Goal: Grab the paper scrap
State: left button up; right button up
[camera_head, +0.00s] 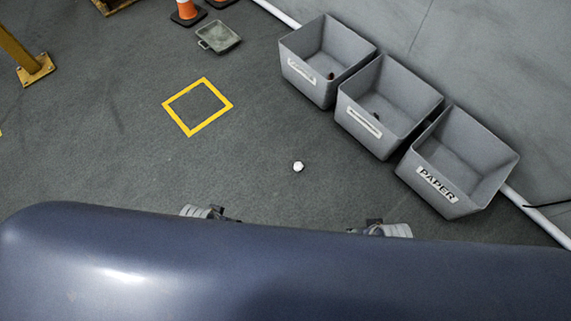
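A small white crumpled scrap (298,166), which looks like the paper scrap, lies on the dark grey floor near the middle of the head view. It lies ahead of my body and clear of both arms. Part of my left arm shows just past the edge of my dark blue body, to the left of the scrap. Part of my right arm shows past the same edge, to the right of the scrap. The fingers of both grippers are hidden or too small to make out. Nothing touches the scrap.
Three grey open bins stand in a diagonal row at the right; the nearest bin (459,165) is labelled PAPER. The middle bin (366,127) and the far bin (305,77) hold small dark items. A yellow square (198,107) marks the floor. Floor around the scrap is clear.

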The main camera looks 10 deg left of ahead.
aim_at(298, 167)
jog(key=i+l, duration=0.85)
jog(key=l+u, duration=0.05)
